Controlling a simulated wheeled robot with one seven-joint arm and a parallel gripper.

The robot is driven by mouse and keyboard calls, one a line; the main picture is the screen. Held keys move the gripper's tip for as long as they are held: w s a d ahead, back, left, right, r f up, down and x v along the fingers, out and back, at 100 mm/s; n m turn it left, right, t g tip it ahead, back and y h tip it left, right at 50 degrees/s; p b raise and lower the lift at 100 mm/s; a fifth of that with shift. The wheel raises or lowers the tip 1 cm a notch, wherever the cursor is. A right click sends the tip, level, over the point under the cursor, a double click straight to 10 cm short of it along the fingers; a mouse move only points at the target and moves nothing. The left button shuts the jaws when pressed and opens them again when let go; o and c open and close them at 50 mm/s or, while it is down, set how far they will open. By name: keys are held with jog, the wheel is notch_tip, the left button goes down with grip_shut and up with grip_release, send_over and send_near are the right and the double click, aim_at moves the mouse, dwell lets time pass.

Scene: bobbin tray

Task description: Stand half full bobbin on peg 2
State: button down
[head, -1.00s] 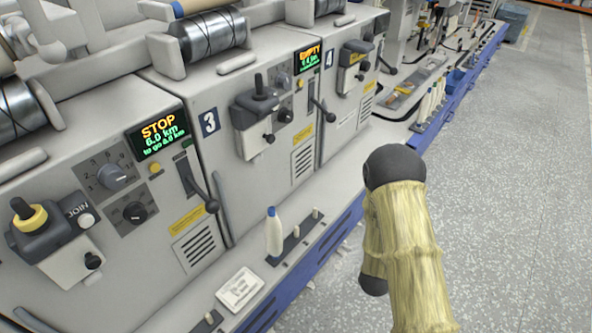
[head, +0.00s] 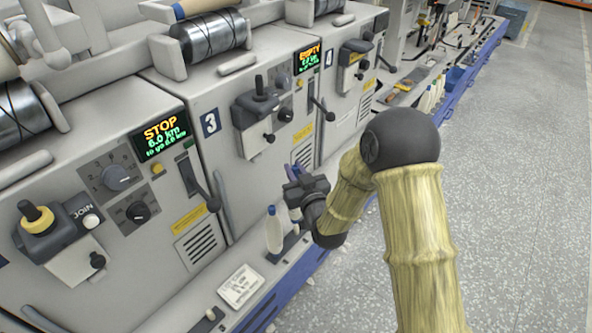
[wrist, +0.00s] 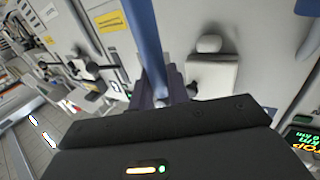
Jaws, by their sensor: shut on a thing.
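My gripper (head: 298,180) is shut on a slim blue bobbin, in front of the machine face and above the peg rail. In the wrist view the bobbin (wrist: 145,40) runs as a blue shaft from the top edge down to the jaws (wrist: 165,95). How much yarn it carries is not visible. A white bobbin with a blue tip (head: 273,230) stands upright on the peg rail (head: 288,243), just left of and below my gripper. My gripper and arm hide the rail's right part and its other pegs.
The machine front carries a STOP display (head: 160,135), levers and knobs. A white label card (head: 240,286) lies on the ledge left of the rail, with a small peg (head: 210,314) nearer. More bobbins (head: 430,97) stand farther along. The floor at right is clear.

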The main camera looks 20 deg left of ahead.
jog(key=shift+d, duration=0.1)
jog(key=shift+w+d+f+b, duration=0.1)
jog(key=shift+f+b, duration=0.35)
jog(key=shift+f, duration=0.25)
jog(key=shift+f+b, duration=1.4)
jog(key=shift+f, duration=0.85)
jog(key=shift+b, duration=0.3)
jog(key=shift+f+b, duration=0.55)
jog(key=c, duration=1.6)
grip_release()
